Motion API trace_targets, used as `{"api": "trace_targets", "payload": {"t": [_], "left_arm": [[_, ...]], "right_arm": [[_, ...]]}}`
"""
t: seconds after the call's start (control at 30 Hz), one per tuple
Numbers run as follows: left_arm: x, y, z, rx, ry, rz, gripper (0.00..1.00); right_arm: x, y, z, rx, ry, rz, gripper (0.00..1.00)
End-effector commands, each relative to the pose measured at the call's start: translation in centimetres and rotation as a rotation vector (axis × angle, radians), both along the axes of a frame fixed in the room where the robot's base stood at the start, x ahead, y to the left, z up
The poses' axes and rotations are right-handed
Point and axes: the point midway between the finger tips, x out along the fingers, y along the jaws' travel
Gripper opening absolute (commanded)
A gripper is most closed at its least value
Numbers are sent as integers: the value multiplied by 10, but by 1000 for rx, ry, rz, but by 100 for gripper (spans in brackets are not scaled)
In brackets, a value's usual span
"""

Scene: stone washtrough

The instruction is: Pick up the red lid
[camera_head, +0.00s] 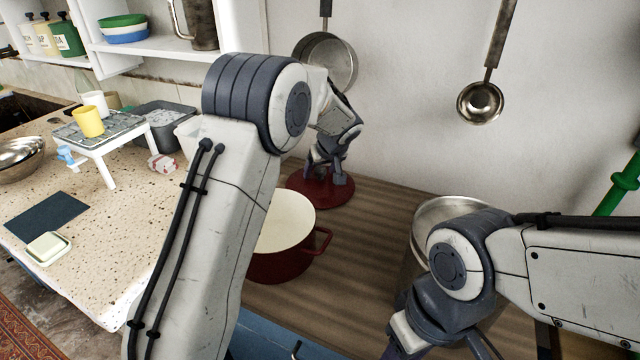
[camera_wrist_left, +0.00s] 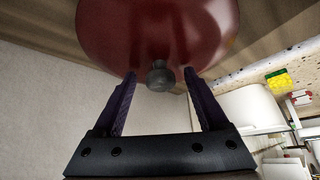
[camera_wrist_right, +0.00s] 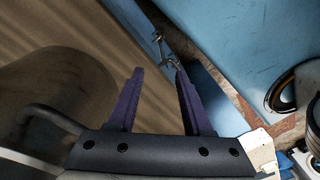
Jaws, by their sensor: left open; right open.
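The red lid (camera_head: 308,187) lies on the wooden counter behind the red pot, and it also shows large in the left wrist view (camera_wrist_left: 160,30). Its dark round knob (camera_wrist_left: 160,78) points toward my left gripper. My left gripper (camera_head: 329,178) is open above the lid, with the knob lined up between its two fingertips. I cannot tell whether the fingers touch the lid. My right gripper (camera_wrist_right: 160,71) is open and empty, low over the front edge of the wooden counter. In the head view it is largely hidden or cut off.
The red pot (camera_head: 284,262) stands open in front of the lid, partly behind my left arm. A metal pot (camera_head: 425,212) stands on the right, partly behind my right arm. A pan (camera_head: 338,62) and a ladle (camera_head: 481,102) hang on the wall. A white rack (camera_head: 128,137) stands on the speckled counter.

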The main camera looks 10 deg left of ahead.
Motion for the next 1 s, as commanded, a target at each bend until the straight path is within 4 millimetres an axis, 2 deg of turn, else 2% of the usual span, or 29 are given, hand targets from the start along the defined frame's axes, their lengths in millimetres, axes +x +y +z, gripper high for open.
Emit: {"api": "trace_targets", "payload": {"t": [0.17,0.2,0.37,0.73,0.97,1.0], "left_arm": [[0,2,0,0,-1,1,76],[0,2,0,1,-1,1,61],[0,2,0,0,0,1,0],[0,2,2,0,0,1,0],[0,4,16,0,-2,3,0],[-1,7,13,1,0,3,0]], "right_arm": [[0,0,0,0,0,0,50],[0,0,0,0,0,0,50],[0,0,0,0,0,0,50],[0,0,0,0,0,0,50],[0,0,6,0,0,0,50],[0,0,3,0,0,0,50]]}}
